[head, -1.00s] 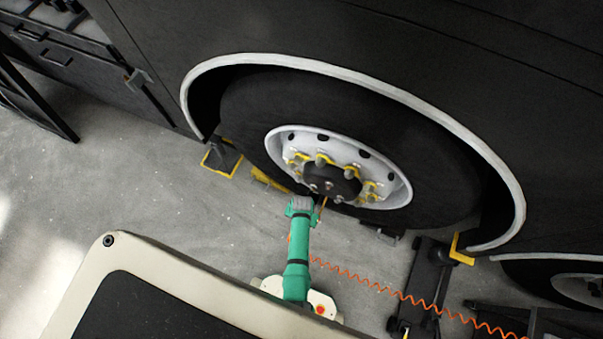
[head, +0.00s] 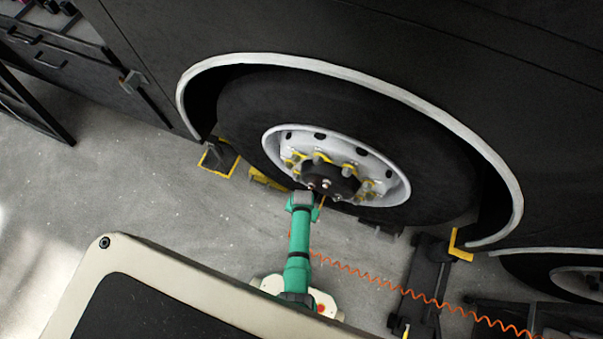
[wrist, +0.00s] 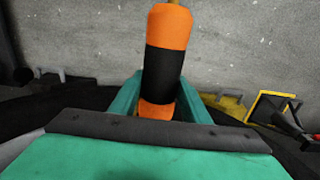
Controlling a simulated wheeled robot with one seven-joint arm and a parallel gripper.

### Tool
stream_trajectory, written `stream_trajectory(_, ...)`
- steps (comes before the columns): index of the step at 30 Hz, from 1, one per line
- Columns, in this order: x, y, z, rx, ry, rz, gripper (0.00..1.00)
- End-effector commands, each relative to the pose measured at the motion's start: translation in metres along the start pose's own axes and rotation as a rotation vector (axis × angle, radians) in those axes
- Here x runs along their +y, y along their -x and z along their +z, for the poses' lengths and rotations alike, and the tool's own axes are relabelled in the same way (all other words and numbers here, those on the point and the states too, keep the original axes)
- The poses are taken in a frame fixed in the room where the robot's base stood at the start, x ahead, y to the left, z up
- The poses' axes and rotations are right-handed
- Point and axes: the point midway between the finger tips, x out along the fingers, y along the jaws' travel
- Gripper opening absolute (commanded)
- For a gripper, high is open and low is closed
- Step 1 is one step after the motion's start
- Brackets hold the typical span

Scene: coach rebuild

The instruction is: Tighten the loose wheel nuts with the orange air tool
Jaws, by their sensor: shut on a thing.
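My gripper (wrist: 160,105) is shut on the orange air tool (wrist: 170,28), whose orange body with a black band stands between the green fingers in the wrist view. In the head view my green arm reaches up to the lower left of the wheel hub, and the tool is mostly hidden there. The wheel (head: 284,176) has a pale rim, a dark hub (head: 335,182) and several wheel nuts (head: 318,158), some with yellow markers. Which nuts are loose, and whether the tool touches one, I cannot tell.
An orange coiled hose (head: 388,286) runs right from my arm. Yellow-edged chocks (head: 220,158) stand left of the tyre, and a dark jack (head: 428,275) stands on the right. Dark cabinets (head: 50,50) are at upper left. The floor (head: 130,185) on the left is clear.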

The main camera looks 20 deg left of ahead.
Motion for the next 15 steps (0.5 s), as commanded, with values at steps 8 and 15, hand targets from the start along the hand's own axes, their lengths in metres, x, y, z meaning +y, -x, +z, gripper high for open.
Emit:
stream_trajectory(8,-0.0007,0.0013,-0.0074,0.004,0.0,-0.001,0.0)
stream_trajectory(15,-0.0007,0.0015,-0.0118,0.004,-0.001,-0.001,0.0)
